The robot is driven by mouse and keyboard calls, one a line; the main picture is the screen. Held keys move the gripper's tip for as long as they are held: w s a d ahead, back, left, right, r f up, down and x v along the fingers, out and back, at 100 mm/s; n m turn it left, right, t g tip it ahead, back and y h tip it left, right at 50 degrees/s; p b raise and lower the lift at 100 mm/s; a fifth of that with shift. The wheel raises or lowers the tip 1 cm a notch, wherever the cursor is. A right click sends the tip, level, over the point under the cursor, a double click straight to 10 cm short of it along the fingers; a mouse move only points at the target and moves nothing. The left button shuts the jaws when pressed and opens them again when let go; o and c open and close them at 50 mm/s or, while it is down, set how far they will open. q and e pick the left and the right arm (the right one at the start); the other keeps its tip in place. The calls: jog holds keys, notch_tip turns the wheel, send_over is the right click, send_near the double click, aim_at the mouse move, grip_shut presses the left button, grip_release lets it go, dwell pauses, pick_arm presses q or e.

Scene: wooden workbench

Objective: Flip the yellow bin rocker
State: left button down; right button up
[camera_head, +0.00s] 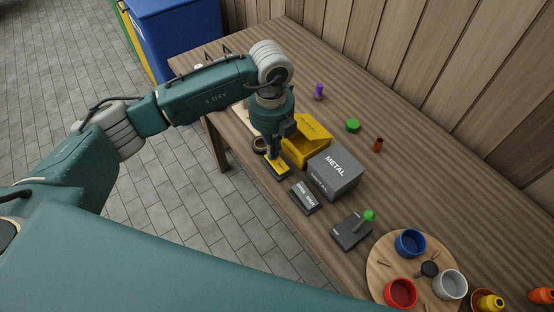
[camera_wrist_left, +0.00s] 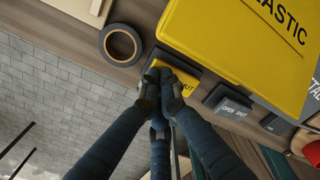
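The yellow rocker (camera_head: 278,164) sits in a dark base at the bench's front edge, in front of the yellow bin (camera_head: 312,127). In the left wrist view the rocker (camera_wrist_left: 188,80) shows lettering, partly covered by the fingers. The yellow bin (camera_wrist_left: 235,45) fills the upper right there, marked PLASTIC. My left gripper (camera_head: 271,152) points down at the rocker. In the wrist view its fingertips (camera_wrist_left: 165,80) are together over the rocker's left part; I cannot tell whether they touch it. My right gripper is in neither view.
A grey METAL bin (camera_head: 335,172) with its own grey rocker (camera_head: 304,197) stands to the right. Farther right are a green-knobbed lever box (camera_head: 351,231) and a round board (camera_head: 384,275) with cups. A tape roll (camera_wrist_left: 120,45) lies left of the yellow rocker.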

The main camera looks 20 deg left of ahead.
pick_arm(q)
jog(key=shift+s+f, duration=0.15)
jog(key=shift+f, duration=0.15)
jog(key=shift+d+r+p, duration=0.1)
jog(key=shift+r+p, duration=0.35)
jog(key=shift+r, duration=0.45)
jog(key=shift+r+p, duration=1.6)
jog(key=shift+r, duration=1.05)
